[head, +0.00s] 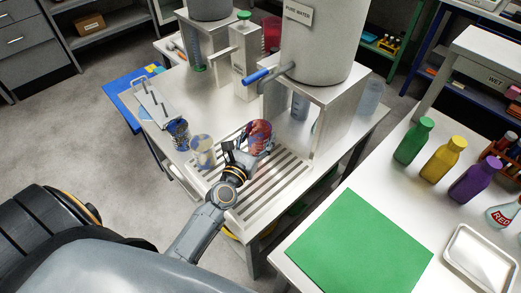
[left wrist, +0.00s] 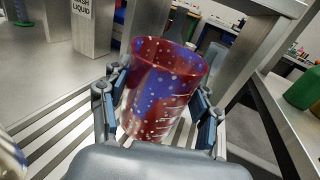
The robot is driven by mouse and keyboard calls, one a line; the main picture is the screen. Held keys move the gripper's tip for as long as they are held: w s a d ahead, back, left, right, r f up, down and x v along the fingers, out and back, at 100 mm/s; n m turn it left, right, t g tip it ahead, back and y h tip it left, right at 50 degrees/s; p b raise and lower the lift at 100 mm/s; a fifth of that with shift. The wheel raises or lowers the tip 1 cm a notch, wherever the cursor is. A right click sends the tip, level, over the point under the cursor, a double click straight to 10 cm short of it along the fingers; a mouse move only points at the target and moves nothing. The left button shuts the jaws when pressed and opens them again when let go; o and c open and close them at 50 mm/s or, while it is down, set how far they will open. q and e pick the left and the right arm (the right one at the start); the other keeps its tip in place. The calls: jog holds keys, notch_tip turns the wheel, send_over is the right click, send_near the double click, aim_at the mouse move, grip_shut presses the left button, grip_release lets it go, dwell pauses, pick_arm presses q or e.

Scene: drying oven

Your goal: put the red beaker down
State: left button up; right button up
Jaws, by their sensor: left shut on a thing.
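The red beaker (head: 261,132), see-through with blue tints and pale droplets, is over the slatted drain grate (head: 243,212) on the metal table. It also shows upright or nearly so in the left wrist view (left wrist: 165,88). My left gripper (head: 243,154) is shut around its sides, with one finger on each side in the left wrist view (left wrist: 160,105). The beaker's base is partly hidden by the gripper, and I cannot tell whether it touches the slats. My right gripper is not in view.
A green mat (head: 358,240) lies on the bench at right.

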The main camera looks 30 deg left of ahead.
pick_arm(q)
jog(key=shift+w+a+f, duration=0.15)
jog(key=shift+w+f, duration=0.3)
jog(key=shift+f, duration=0.15)
jog(key=shift+w+f+b, duration=0.15)
jog(key=shift+f+b, duration=0.2)
jog(key=shift+b, duration=0.2)
jog(key=f+b, duration=0.3)
jog(key=shift+w+f, duration=0.15)
jog(key=shift+w, duration=0.05)
jog(key=shift+f, duration=0.1)
jog(key=o, duration=1.1)
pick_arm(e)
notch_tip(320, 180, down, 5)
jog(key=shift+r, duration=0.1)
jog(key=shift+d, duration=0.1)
